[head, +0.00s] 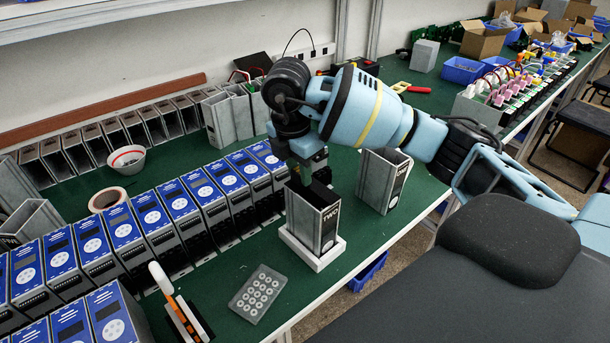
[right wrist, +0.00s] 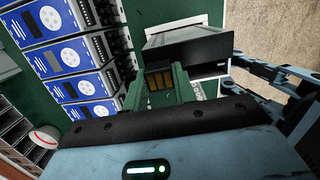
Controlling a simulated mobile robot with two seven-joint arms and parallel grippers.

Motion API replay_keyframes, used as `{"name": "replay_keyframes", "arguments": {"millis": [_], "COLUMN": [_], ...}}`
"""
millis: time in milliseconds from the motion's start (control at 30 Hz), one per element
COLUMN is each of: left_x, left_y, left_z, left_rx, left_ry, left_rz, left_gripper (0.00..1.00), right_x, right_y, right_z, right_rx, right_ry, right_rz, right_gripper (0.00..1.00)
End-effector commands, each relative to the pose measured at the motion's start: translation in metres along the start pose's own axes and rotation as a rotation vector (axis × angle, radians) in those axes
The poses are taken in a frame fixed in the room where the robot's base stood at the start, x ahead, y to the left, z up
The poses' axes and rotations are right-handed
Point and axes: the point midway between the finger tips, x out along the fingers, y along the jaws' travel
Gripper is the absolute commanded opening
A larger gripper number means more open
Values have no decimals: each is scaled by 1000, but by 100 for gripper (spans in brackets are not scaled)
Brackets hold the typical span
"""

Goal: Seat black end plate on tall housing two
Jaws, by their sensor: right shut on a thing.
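The tall housing two (head: 301,222), a grey open-topped box with a dark face marked "TWO", stands upright in a white base on the green bench in the head view. My right gripper (head: 306,172) points down at its top and is shut on the black end plate (head: 321,191), mostly hidden by the fingers and housing walls. In the right wrist view, my green right fingers (right wrist: 160,88) reach a dark surface (right wrist: 190,52) at the housing; I cannot tell plate from housing interior there, nor whether the plate is fully down. My left gripper is out of view.
Another tall grey housing (head: 376,180) stands just right, near the bench's front edge. Blue-topped units (head: 180,205) form rows on the left. Open green bench (head: 233,273) shows around the pad.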

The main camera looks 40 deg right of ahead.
Motion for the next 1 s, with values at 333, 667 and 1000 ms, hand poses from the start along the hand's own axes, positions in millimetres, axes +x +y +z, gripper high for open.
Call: {"name": "replay_keyframes", "arguments": {"millis": [333, 667, 1000], "left_x": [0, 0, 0], "left_y": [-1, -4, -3], "left_z": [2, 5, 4], "left_rx": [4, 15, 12], "left_ry": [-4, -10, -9], "left_rz": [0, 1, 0], "left_gripper": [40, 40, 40], "right_x": [1, 1, 0], "right_y": [0, 0, 0], "right_z": [0, 0, 0], "right_rx": [0, 0, 0], "right_ry": [0, 0, 0], "right_rz": [0, -1, 0], "right_gripper": [50, 68, 78]}}
